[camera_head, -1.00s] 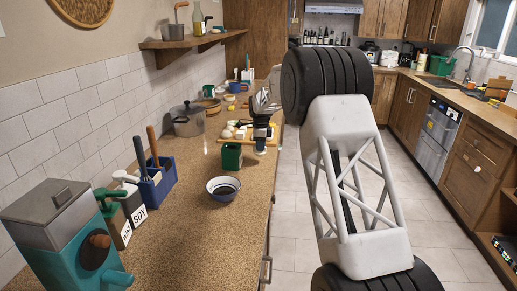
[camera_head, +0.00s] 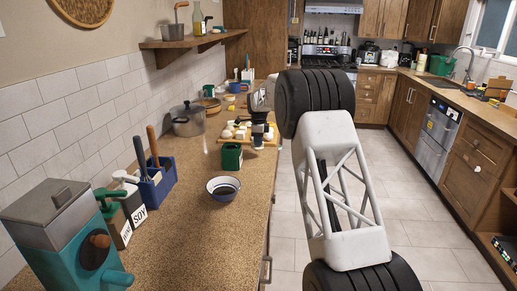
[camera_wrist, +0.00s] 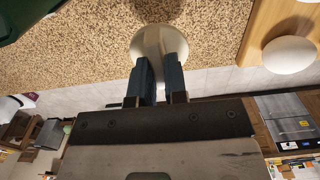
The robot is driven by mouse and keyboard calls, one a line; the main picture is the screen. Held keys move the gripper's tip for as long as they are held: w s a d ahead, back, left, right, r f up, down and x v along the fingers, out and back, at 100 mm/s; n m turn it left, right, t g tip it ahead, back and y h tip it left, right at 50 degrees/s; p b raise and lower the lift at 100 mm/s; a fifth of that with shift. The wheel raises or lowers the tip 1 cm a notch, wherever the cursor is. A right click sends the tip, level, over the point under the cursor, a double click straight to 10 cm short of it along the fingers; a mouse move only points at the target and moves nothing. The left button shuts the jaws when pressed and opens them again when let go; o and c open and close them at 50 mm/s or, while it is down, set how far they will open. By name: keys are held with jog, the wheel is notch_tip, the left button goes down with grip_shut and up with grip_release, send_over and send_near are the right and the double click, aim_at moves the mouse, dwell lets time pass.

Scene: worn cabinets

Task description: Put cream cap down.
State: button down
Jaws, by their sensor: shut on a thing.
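The cream cap (camera_wrist: 152,42) is a pale round piece between the fingertips of my gripper (camera_wrist: 160,65) in the wrist view. My gripper's two dark blue fingers are shut on it. The speckled counter (camera_wrist: 95,45) lies behind the cap, with a dark shadow beside it; I cannot tell whether the cap touches the counter. In the head view my gripper (camera_head: 259,130) is over the counter by the wooden board (camera_head: 266,142), right of the green container (camera_head: 231,157). The held cap is not clearly visible there.
Another pale round piece (camera_wrist: 289,54) sits on the board in the wrist view. A pot (camera_head: 188,121) and a blue caddy (camera_head: 158,184) stand along the wall. The front counter is mostly clear.

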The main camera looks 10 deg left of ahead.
jog(key=shift+f, duration=1.8)
jog(key=shift+f, duration=0.1)
jog(key=c, duration=1.1)
grip_release()
jog(key=shift+c, duration=0.2)
notch_tip(320, 180, up, 12)
jog(key=shift+r, duration=0.15)
